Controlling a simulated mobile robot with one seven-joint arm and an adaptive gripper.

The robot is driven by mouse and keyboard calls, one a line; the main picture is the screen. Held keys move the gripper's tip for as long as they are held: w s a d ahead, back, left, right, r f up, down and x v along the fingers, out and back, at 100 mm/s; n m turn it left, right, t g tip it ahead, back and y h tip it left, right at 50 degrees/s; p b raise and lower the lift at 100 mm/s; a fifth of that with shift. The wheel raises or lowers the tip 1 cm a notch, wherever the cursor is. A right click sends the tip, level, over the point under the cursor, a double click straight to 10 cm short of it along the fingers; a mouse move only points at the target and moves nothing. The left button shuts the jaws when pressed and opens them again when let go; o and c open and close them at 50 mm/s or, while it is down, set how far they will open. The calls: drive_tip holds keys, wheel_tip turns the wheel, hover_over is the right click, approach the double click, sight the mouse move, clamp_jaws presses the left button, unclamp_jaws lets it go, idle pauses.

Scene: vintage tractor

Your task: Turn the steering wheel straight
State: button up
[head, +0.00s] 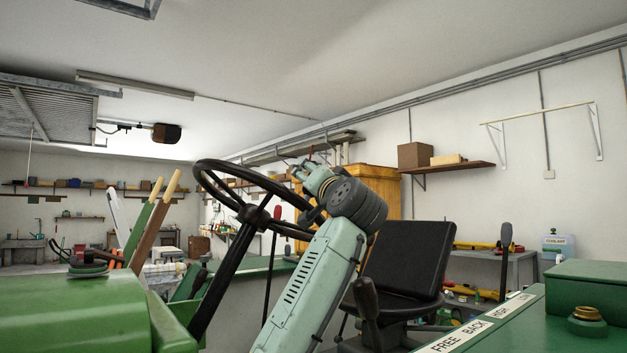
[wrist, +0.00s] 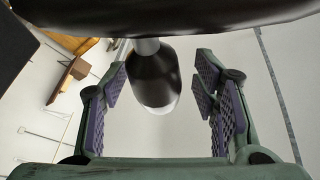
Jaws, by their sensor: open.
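The black steering wheel (head: 247,212) stands tilted on its dark column in the head view, left of the middle. My gripper (head: 300,169) is at the right side of its rim, at the end of my pale green arm. In the wrist view my gripper (wrist: 162,84) is open, with its purple pads apart. A black rounded knob (wrist: 156,75) on a short silver stem shows between the pads, with visible gaps on both sides. A dark curved band, apparently the wheel rim (wrist: 190,12), crosses the top. Contact with the rim cannot be told in the head view.
A black seat (head: 408,262) is right of my arm. A black-knobbed lever (head: 367,300) stands in front of it. The green hood (head: 80,312) fills the lower left, and a green fender (head: 590,285) the lower right. Wooden handles (head: 155,225) rise left of the wheel.

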wheel_tip(320, 180, up, 10)
drive_tip(key=shift+r, duration=0.1)
idle(0.4)
idle(0.5)
